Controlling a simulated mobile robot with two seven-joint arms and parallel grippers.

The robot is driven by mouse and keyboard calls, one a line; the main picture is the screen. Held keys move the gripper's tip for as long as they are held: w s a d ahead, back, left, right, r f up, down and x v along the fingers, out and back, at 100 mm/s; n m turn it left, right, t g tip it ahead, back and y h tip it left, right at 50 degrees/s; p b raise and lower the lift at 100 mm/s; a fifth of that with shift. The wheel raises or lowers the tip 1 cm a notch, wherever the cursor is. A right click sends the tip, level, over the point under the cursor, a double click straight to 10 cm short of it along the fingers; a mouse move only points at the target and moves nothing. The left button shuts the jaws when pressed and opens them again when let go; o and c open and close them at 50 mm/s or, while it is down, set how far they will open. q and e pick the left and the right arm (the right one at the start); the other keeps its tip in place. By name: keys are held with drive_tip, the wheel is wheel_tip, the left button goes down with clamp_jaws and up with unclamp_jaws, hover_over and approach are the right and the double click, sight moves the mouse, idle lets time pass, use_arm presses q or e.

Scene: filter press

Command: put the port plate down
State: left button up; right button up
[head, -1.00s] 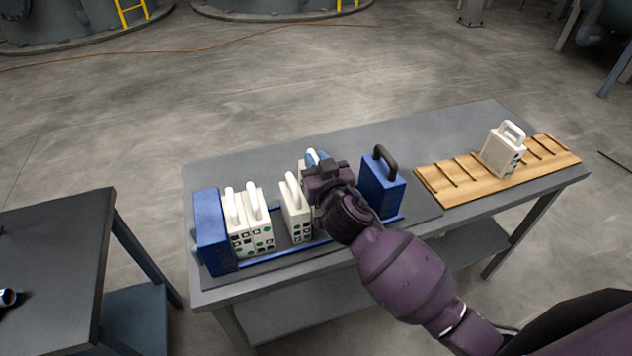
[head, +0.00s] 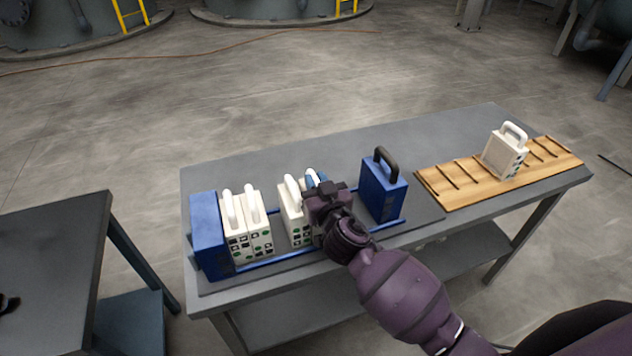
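My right gripper (head: 322,194) is over the middle of the blue-ended press rack on the grey table. It appears shut on a white port plate (head: 310,174); mostly its handle top shows, and the fingertips and the plate's lower edge are hidden. Another white plate (head: 295,222) stands close on its left. Two more white plates (head: 246,226) stand together against the blue left end block (head: 207,238). The blue right block with a black handle (head: 383,188) stands right of the gripper. A dark tip (head: 8,303), likely my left gripper, shows at the left edge.
A wooden slotted board (head: 455,188) lies on the table's right, with one white plate (head: 505,153) standing on it. The blue rails (head: 266,260) run along the rack. A dark side table (head: 58,245) stands at left. The table's back strip is clear.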

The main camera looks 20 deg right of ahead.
drive_tip(key=o, duration=0.4)
drive_tip(key=shift+o, duration=0.2)
drive_tip(key=shift+r, duration=0.1)
drive_tip(key=s, duration=1.2)
drive_tip(key=s+d+f+g, duration=0.3)
drive_tip(key=s+d+f, duration=0.2)
drive_tip(key=s+f, duration=0.2)
drive_tip(key=s+d+f+g, duration=0.3)
drive_tip(key=s+d+f, duration=0.2)
drive_tip(key=s+f, duration=0.3)
wheel_tip(320, 180, down, 4)
drive_tip(key=shift+d+r+n+g+h, duration=0.1)
drive_tip(key=shift+d+n+g+h, duration=0.2)
drive_tip(key=shift+d+n+h, duration=0.1)
